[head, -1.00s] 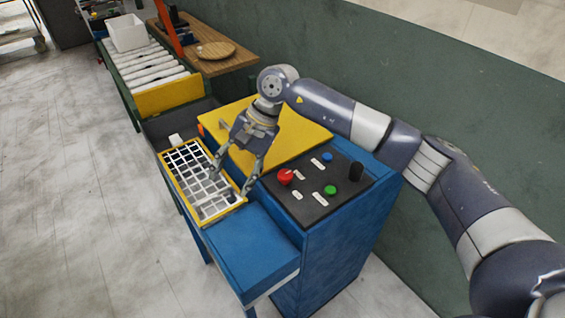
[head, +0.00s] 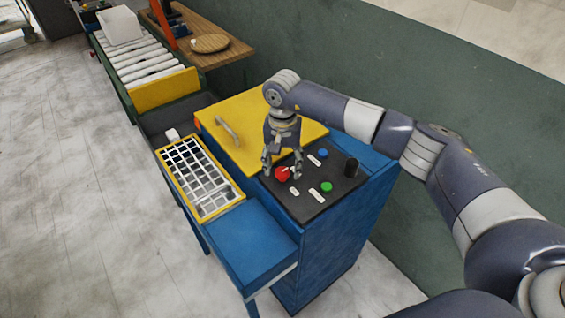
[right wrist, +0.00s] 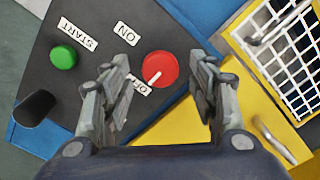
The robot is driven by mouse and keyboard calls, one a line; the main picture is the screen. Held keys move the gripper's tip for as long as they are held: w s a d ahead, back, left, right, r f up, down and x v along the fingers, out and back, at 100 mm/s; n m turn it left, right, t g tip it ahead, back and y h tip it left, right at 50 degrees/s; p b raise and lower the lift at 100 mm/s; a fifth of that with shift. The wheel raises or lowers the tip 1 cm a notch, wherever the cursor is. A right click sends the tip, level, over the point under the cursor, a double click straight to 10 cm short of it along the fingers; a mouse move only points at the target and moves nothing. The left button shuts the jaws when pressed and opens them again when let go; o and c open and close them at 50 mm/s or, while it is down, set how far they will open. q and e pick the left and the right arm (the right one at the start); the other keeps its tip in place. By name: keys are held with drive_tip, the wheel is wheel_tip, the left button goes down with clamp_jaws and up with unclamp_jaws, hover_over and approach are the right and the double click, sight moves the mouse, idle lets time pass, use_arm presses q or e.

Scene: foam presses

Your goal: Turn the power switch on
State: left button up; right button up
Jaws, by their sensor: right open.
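The power switch is a red round knob (head: 282,174) with a white pointer line, on the black control panel (head: 316,206) of the blue machine. In the right wrist view the red knob (right wrist: 160,69) lies between the fingers, its pointer slanting toward the "OFF" label (right wrist: 138,86); the "ON" label (right wrist: 127,33) is at its upper left. My right gripper (head: 282,172) is open above the knob, one finger to each side; it also shows in the right wrist view (right wrist: 160,75). Whether the fingers touch the knob I cannot tell. My left gripper is out of view.
A green button (head: 327,187), a blue button (head: 323,153) and a black post (head: 351,167) stand on the same panel near the gripper. A yellow lid (head: 245,120) with a handle and a white grid in a yellow frame (head: 232,207) lie to the left.

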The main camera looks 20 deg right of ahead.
drive_tip(key=shift+f, duration=0.6)
drive_tip(key=c, duration=1.1)
drive_tip(key=shift+o, duration=0.2)
